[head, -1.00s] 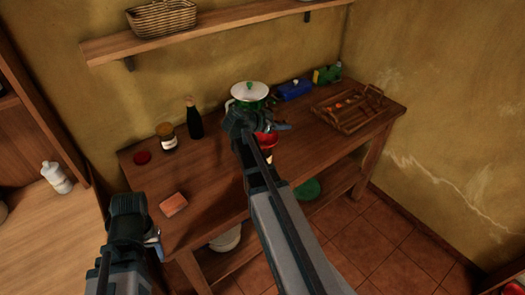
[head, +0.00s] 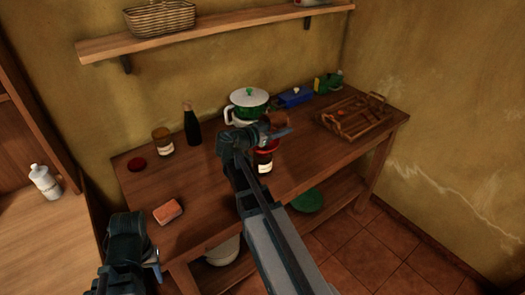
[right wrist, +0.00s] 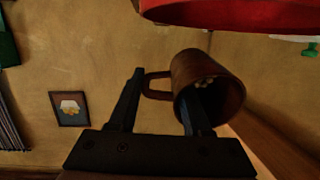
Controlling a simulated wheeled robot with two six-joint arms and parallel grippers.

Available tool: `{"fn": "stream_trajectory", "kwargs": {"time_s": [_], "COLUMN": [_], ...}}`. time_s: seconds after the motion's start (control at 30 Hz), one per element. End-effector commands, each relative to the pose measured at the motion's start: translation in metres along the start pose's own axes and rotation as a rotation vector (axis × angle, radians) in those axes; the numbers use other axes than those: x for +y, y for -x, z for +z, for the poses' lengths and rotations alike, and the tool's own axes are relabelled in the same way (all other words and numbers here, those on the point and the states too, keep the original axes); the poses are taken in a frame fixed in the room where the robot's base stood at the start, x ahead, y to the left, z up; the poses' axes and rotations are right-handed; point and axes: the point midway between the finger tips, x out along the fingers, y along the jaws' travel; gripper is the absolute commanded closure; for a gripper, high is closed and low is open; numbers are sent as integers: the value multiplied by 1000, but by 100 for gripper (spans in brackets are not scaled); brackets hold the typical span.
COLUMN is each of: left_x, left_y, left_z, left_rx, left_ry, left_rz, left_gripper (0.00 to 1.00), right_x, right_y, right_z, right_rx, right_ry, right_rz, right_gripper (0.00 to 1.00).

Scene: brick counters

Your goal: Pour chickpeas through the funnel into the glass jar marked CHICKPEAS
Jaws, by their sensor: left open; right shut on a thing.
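A brown mug (right wrist: 232,88) with a few pale chickpeas (right wrist: 205,82) showing inside is held by my right gripper (right wrist: 162,100), its handle at the left and one finger across its mouth. It looks tilted. In the head view, the mug (head: 280,118) is just above and behind the red funnel (head: 268,146), which sits on a labelled glass jar (head: 264,163). The funnel's red rim (right wrist: 235,12) crosses the top of the right wrist view. My right gripper (head: 272,134) partly hides jar and funnel. My left gripper (head: 152,258) is open and empty at the counter's front left. The jar's label is unreadable.
A second labelled jar (head: 162,142), a dark bottle (head: 191,124), a red lid (head: 137,165) and an orange block (head: 168,211) stand at left. A green-and-white pot (head: 248,103), blue box (head: 295,97) and wooden tray (head: 352,117) are behind. The counter's middle left is clear.

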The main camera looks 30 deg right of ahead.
Motion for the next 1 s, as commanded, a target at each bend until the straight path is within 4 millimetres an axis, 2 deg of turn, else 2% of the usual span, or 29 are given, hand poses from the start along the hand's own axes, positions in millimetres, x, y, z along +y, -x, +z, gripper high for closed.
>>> {"fn": "stream_trajectory", "kwargs": {"time_s": [1.0], "left_x": [2], "left_y": [-18], "left_z": [-1], "left_rx": [0], "left_ry": [0], "left_rz": [0], "left_gripper": [50], "right_x": [0], "right_y": [1], "right_z": [3], "right_rx": [69], "right_ry": [-2], "right_rz": [-3], "right_gripper": [100]}}
